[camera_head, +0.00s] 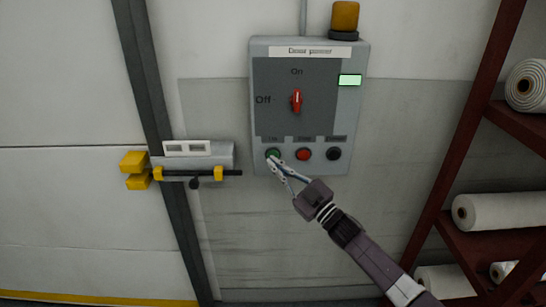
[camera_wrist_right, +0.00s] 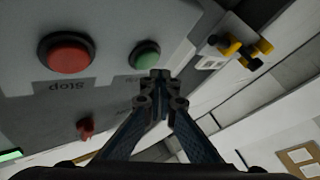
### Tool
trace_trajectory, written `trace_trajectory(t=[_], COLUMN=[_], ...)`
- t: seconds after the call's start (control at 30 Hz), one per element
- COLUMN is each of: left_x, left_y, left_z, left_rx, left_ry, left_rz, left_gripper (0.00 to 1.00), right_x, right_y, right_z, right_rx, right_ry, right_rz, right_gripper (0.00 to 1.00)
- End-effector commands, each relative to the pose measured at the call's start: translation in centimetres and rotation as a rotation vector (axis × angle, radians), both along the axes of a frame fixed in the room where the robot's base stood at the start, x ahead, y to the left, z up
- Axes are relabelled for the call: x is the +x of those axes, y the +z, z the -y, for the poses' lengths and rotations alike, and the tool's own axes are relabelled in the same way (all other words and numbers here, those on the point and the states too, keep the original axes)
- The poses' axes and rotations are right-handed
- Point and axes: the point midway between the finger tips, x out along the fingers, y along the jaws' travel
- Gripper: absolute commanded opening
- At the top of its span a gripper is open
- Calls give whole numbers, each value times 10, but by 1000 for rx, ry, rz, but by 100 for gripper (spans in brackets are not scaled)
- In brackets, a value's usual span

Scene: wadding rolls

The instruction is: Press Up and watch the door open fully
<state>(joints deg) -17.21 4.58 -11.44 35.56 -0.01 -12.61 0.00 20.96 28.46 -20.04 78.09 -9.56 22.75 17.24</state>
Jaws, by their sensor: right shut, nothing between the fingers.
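The grey control box (camera_head: 310,165) is on the wall, with a green button (camera_head: 272,153), a red button (camera_head: 303,154) and a black button (camera_head: 334,154) along its bottom. Its red rotary switch (camera_head: 296,100) stands upright, toward "On". My right gripper (camera_head: 274,162) is shut and empty, its tips at the green button. In the right wrist view the tips (camera_wrist_right: 160,78) are close beside the green button (camera_wrist_right: 145,54); I cannot tell whether they touch it. The pale panelled door (camera_head: 60,200) fills the left, its yellow bottom strip (camera_head: 100,297) low in view. My left gripper is not in view.
A latch with a black bar and yellow parts (camera_head: 195,173) sits left of the box, by the dark door post (camera_head: 160,120). An amber beacon (camera_head: 345,15) tops the box; a pale green lamp (camera_head: 349,80) is lit. A red rack with white rolls (camera_head: 500,210) stands right.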

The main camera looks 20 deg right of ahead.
Motion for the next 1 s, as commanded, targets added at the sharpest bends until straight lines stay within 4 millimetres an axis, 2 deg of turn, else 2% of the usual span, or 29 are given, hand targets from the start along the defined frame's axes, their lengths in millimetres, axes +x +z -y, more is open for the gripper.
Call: trace_trajectory(t=[1.0], left_x=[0], left_y=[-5], left_z=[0], left_rx=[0], left_ry=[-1], left_rz=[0], left_gripper=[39], right_x=[8], right_y=[0], right_z=[2], right_rx=[0], right_ry=[0], right_rz=[0], right_gripper=[0])
